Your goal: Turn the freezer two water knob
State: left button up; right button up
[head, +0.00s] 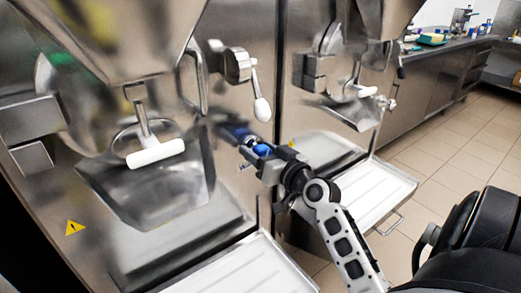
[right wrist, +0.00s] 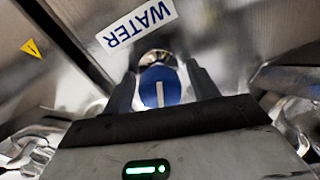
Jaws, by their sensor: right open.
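My right gripper (right wrist: 163,78) is open, with one dark finger on each side of the knob. I cannot tell whether the fingers touch it. In the head view my right gripper (head: 230,129) reaches from the lower right to the steel panel between the two freezers' outlets. My left gripper is out of view.
The nearer freezer has a white-handled outlet (head: 155,153) at left. A lever with a white grip (head: 261,108) hangs just above my right gripper. A white drip tray (head: 375,195) sticks out at right. A counter (head: 437,70) stands behind, with open tiled floor before it.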

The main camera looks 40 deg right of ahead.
jog(key=shift+c, duration=0.3)
jog(key=c, duration=0.9)
